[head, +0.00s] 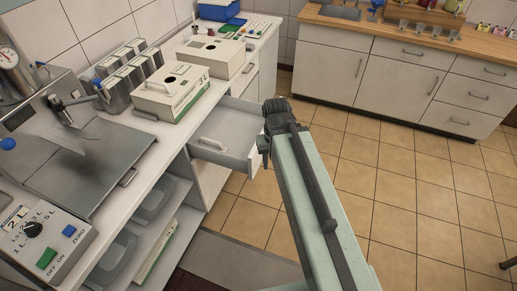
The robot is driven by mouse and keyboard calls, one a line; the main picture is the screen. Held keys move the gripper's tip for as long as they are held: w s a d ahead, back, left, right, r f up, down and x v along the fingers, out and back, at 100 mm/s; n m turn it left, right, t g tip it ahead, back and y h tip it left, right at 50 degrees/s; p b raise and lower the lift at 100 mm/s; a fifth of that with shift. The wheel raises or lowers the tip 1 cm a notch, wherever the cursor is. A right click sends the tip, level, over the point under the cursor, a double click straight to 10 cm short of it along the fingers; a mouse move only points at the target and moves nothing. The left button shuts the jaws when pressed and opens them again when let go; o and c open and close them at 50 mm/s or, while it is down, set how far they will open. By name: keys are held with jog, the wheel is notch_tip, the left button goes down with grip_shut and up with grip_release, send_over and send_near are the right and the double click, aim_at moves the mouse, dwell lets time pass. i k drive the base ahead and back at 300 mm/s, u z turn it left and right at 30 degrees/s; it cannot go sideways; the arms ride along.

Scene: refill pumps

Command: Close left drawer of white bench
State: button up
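The left drawer (238,154) of the white bench (158,160) stands pulled out, and its grey inside shows from above. My arm reaches up from the bottom right. Its dark end, with my gripper (279,117), overlaps the drawer's right edge in the picture. I cannot tell whether it touches the drawer. The fingers cannot be made out, so open or shut does not show. Part of the drawer's right side is hidden behind my arm.
Beige boxes (171,92), metal canisters (118,75) and a control box (42,243) stand on the bench. Open shelves with grey bins (152,200) are below. Tiled floor (400,190) is free at right. White cabinets (410,78) stand along the back.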

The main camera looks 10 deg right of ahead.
aim_at(235, 123)
jog(key=z, duration=0.15)
jog(key=i, duration=0.95)
jog(key=u, duration=1.9)
jog(key=k, duration=0.9)
jog(key=z, duration=1.25)
jog(key=i, duration=1)
jog(key=z, duration=0.05)
